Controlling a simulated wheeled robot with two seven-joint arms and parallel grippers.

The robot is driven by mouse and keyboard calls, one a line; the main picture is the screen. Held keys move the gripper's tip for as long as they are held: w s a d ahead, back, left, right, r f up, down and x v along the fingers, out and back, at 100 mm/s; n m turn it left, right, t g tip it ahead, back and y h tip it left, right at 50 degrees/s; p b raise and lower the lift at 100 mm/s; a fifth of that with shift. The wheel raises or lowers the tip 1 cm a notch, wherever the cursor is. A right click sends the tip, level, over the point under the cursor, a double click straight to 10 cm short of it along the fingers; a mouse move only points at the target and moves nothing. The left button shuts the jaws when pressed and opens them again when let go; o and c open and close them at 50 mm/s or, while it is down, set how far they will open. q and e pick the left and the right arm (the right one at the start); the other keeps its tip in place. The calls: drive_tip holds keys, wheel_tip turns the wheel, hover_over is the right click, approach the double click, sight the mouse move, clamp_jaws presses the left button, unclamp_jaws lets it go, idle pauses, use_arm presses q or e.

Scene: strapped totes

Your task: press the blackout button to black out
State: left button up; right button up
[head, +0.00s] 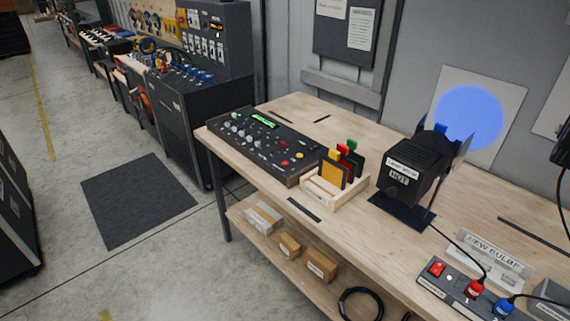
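A black lighting console (262,143) with a green lit display, knobs and coloured buttons lies at the left end of the wooden bench. Neither of my grippers is in view.
A wooden rack (335,192) with coloured filter frames stands between console and lamp. A grey switch box (452,283) with a red switch and cable plugs is at the front right. Cartons (290,245) lie on the bench's lower shelf. The floor around the dark mat (137,200) is clear.

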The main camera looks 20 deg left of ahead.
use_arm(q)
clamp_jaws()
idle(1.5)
